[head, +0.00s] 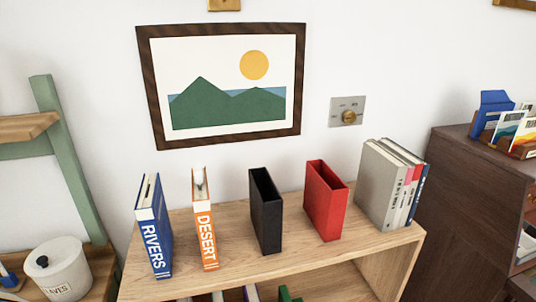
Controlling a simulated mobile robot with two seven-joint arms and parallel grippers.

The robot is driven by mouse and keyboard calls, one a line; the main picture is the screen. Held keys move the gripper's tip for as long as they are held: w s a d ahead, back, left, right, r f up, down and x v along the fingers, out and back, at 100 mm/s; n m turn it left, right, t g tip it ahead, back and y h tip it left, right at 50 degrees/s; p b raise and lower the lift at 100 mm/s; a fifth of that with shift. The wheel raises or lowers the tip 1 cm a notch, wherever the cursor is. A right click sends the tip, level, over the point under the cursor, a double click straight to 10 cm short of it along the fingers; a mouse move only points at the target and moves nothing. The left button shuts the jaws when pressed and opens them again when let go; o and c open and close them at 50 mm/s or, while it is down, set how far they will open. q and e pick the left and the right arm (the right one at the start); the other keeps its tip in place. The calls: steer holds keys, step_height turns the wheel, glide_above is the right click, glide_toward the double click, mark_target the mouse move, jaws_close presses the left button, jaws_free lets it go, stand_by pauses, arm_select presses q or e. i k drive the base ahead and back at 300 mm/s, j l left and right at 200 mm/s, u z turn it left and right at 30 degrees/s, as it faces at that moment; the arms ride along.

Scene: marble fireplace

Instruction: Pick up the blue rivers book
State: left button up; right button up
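The blue rivers book (156,235) stands upright at the left end of the top of a light wooden shelf (296,262). Its spine faces me and reads RIVERS in white letters. An orange and white DESERT book (205,230) stands upright to its right, with a gap between them. Neither of my grippers shows in the head view.
A black holder (265,212), a red holder (325,205) and several upright books (383,185) stand further right on the shelf. A white canister (60,270) is at lower left beside a green frame (68,160). A dark cabinet (465,190) stands at right.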

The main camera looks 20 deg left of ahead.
mark_target(151, 211)
steer(key=u, duration=0.45)
steer(key=l+u, duration=0.15)
steer(key=u, duration=0.3)
steer(key=i+l+u, duration=0.1)
steer(key=u, duration=0.3)
steer(key=l+u, duration=0.1)
steer(key=u, duration=0.35)
